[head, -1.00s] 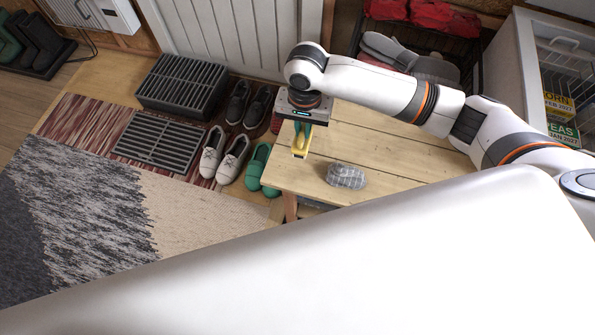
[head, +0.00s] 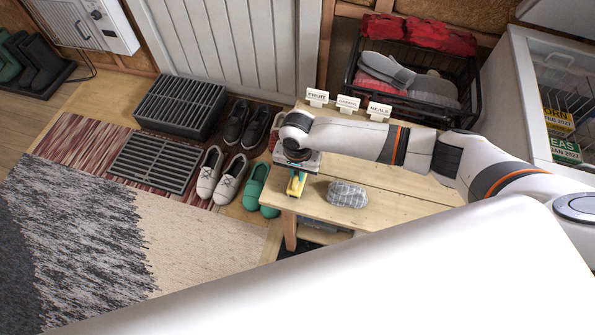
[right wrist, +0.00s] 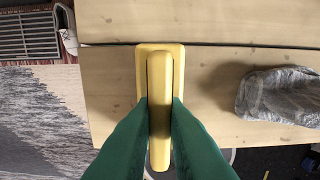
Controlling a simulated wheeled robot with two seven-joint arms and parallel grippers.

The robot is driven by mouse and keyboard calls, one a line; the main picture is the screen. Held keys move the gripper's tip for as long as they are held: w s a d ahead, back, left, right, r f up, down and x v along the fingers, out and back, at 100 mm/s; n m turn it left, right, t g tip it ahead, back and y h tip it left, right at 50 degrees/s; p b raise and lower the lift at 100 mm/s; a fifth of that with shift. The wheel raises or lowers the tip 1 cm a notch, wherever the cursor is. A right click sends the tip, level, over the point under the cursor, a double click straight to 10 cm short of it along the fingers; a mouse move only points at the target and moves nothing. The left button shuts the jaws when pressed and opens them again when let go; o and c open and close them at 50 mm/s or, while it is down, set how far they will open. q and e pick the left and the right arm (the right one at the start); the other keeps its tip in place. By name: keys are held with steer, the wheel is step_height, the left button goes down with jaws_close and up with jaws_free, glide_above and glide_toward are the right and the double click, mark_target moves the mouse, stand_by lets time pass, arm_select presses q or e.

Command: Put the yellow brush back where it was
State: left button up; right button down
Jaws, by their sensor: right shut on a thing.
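The yellow brush (right wrist: 153,70) is between the two green fingers of my right gripper (right wrist: 160,115), which is shut on it. In the head view the brush (head: 296,185) shows below my right gripper (head: 297,176), at the left end of the wooden bench (head: 410,185). In the right wrist view it is over the bench's pale boards near the front edge. I cannot tell whether it touches the wood. My left gripper is not in view.
A grey checked slipper-like item (head: 347,194) lies on the bench, right of the brush. White label cards (head: 348,103) stand at the bench's back. Green shoes (head: 256,190) and white shoes (head: 220,176) are on the floor to the left. A wire basket (head: 462,95) stands behind.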

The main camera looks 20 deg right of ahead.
mark_target(297, 173)
steer(key=shift+f, duration=0.15)
steer(key=c, duration=1.5)
jaws_free()
steer(key=shift+o, duration=0.2)
step_height(297, 173, up, 12)
steer(key=p, duration=0.1)
steer(key=shift+r, duration=0.25)
